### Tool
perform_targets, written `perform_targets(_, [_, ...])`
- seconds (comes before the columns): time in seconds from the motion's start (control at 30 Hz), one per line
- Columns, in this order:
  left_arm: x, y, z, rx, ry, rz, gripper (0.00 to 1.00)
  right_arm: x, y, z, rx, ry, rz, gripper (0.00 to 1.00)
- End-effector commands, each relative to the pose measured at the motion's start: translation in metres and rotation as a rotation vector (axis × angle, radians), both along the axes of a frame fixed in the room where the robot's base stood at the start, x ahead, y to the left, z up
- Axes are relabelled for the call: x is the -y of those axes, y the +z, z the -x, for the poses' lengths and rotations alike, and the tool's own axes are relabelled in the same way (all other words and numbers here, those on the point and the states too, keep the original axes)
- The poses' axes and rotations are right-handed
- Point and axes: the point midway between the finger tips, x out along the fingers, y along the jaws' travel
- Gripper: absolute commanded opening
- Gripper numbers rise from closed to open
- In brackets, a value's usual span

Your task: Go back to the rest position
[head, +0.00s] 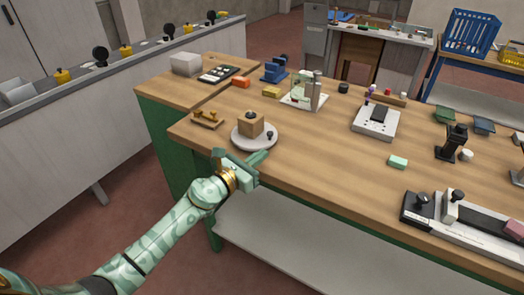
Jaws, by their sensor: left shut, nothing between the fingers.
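My left arm comes in from the lower left, and its green gripper (262,158) is at the front edge of the wooden workbench (330,175). The gripper is shut, with nothing seen between its fingers. It is in front of a round light plate (240,143) that bears a wooden block (251,125) with a dark knob on top. I cannot tell whether the gripper touches the plate. My right gripper is not in view.
A wooden rack (207,119) stands left of the plate. A white device (376,122), a pale green block (398,162) and a long grey fixture (470,225) are to the right. The benchtop between plate and fixture is mostly clear. A pale lower shelf (300,245) is below.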

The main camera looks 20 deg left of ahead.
Motion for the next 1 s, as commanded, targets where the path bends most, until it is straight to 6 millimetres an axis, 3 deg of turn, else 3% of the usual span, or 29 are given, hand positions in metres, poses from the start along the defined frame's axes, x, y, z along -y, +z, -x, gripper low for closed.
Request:
perform_targets(0.2, [0.004,0.001,0.041,-0.002,-0.001,0.0,0.0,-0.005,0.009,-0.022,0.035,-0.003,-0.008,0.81])
perform_targets(0.37, [0.006,-0.001,0.063,-0.002,-0.001,0.0,0.0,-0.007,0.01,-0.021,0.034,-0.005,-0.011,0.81])
perform_targets(0.67, [0.006,-0.001,0.072,-0.013,0.002,0.034,0.0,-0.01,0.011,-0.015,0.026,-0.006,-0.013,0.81])
perform_targets(0.77, [-0.001,-0.007,0.07,-0.091,0.03,0.236,0.0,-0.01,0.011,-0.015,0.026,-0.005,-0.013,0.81])
perform_targets(0.87, [-0.033,-0.072,0.07,-0.33,0.177,0.675,0.0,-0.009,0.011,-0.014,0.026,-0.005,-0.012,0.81])
perform_targets(1.0, [-0.069,-0.189,0.109,-0.613,0.488,1.236,0.0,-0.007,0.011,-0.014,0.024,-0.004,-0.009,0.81])
